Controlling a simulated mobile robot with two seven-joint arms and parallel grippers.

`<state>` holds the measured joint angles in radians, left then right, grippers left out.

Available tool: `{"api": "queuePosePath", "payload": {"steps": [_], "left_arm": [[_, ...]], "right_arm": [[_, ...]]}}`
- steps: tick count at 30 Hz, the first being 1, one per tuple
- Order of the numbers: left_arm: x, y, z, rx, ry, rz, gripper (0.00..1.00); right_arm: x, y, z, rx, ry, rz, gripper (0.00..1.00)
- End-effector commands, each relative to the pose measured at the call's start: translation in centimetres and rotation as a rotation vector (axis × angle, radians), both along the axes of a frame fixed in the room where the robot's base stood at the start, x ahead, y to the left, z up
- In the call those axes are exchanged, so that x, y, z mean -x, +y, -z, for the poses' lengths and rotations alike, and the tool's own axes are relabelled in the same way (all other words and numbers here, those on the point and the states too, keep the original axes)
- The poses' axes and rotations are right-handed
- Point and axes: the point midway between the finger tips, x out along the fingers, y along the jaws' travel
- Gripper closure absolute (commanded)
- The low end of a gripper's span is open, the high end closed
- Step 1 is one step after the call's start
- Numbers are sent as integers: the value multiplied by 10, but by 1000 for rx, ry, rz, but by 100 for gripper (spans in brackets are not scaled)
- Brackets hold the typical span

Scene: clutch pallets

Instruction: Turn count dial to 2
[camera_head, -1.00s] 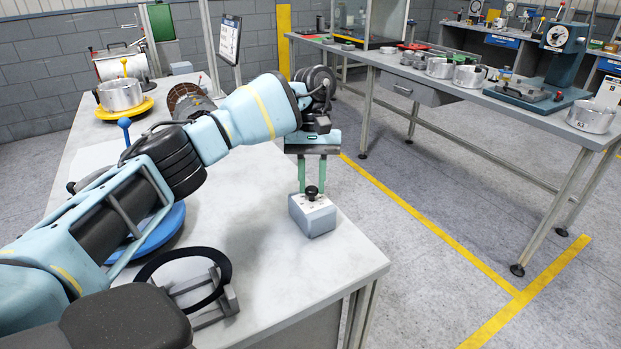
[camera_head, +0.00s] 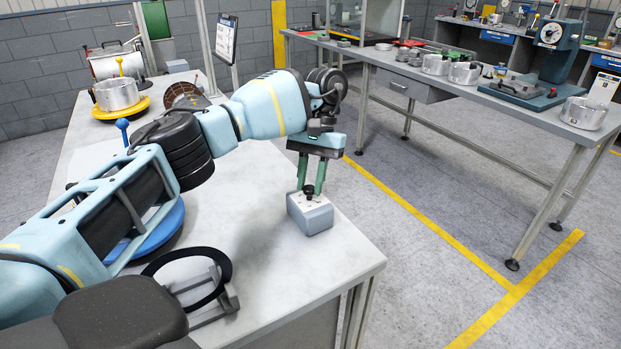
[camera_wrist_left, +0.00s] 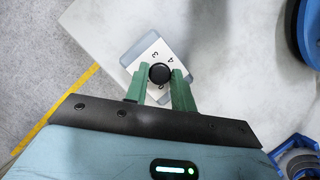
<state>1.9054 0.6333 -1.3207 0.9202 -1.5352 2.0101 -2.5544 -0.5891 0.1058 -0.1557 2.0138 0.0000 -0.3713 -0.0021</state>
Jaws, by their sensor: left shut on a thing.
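The count dial is a black knob (camera_head: 309,189) on top of a small grey box with a white number plate (camera_head: 311,213), near the right edge of the near table. In the left wrist view the knob (camera_wrist_left: 159,73) sits between the green fingers, with the figures 3 and 4 readable on the plate (camera_wrist_left: 150,48) beyond it. My left gripper (camera_head: 310,188) reaches down from above and is shut on the knob. The fingers hide part of the plate, and I cannot tell which number the knob points to. My right gripper is not in view.
A black ring on a grey stand (camera_head: 217,290) lies at the table's front. A blue round plate (camera_head: 151,246) is under my left arm. A metal pot on a yellow plate (camera_head: 118,95) stands farther back. The tabletop left of the dial box is clear.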

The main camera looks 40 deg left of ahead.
Motion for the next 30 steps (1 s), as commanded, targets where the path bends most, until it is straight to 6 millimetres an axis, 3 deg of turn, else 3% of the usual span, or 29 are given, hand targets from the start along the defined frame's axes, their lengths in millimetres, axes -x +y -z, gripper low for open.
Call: {"api": "queuePosePath", "payload": {"steps": [5, 6, 10, 20, 30], "left_arm": [[0, 0, -1, 0, -3, -1, 98], [0, 0, -1, 0, -3, -1, 70], [0, 0, -1, 0, -2, -1, 54], [-1, 0, -2, -1, -1, -2, 54], [-15, 3, -38, -2, -2, -3, 54]], "right_arm": [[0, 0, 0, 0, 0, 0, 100], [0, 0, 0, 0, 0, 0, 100], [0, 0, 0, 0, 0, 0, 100], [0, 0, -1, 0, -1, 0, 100], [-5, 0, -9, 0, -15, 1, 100]]}}
